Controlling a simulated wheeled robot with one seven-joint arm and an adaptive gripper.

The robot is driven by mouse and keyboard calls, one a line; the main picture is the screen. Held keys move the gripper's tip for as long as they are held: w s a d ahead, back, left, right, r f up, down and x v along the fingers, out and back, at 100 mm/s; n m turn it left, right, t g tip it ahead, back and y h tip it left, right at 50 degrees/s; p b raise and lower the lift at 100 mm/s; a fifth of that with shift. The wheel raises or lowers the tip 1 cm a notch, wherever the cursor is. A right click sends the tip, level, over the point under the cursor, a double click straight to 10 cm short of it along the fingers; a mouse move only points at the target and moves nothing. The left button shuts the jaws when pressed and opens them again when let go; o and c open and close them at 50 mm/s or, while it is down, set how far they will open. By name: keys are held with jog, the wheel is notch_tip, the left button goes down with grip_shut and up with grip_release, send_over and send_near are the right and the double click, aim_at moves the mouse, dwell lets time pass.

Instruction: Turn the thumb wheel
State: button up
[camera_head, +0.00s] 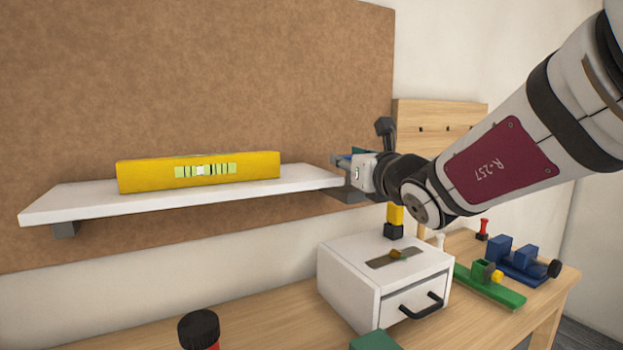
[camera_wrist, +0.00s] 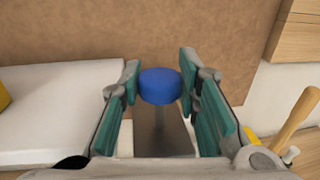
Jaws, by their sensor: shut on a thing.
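The thumb wheel (camera_wrist: 160,86) is a blue disc at the right end of the white shelf, on a grey bracket. In the wrist view it sits between the two teal finger pads of my gripper (camera_wrist: 160,93), which is shut on it. In the head view my gripper (camera_head: 345,165) is at the shelf's right end, and it mostly hides the wheel. A yellow spirit level (camera_head: 200,171) lies on the white shelf (camera_head: 75,204). Its pale green vial window shows a light bubble near the middle.
Below stands a white drawer box (camera_head: 345,274) on a wooden bench (camera_head: 280,318). A green tool (camera_head: 490,285) and a blue vise (camera_head: 520,262) lie to its right. A black-capped container (camera_head: 198,328) stands in front. A brown board (camera_head: 150,70) backs the shelf closely.

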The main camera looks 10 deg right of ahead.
jog(key=shift+f+m+h+b, duration=0.2)
jog(key=shift+m+h+b, duration=1.7)
jog(key=shift+b, duration=5.75)
jog(key=h+b, duration=0.2)
jog(key=b, duration=0.2)
jog(key=shift+r, duration=0.1)
jog(key=shift+r+h+b, duration=0.2)
jog(key=shift+h+b, duration=0.2)
jog(key=shift+b, duration=0.4)
jog(key=o, duration=1.2)
jog(key=shift+c, duration=0.2)
jog(key=shift+s+a+f, duration=0.1)
jog(key=shift+s+a, duration=0.1)
jog(key=shift+s, duration=0.2)
jog(key=v, duration=1.1)
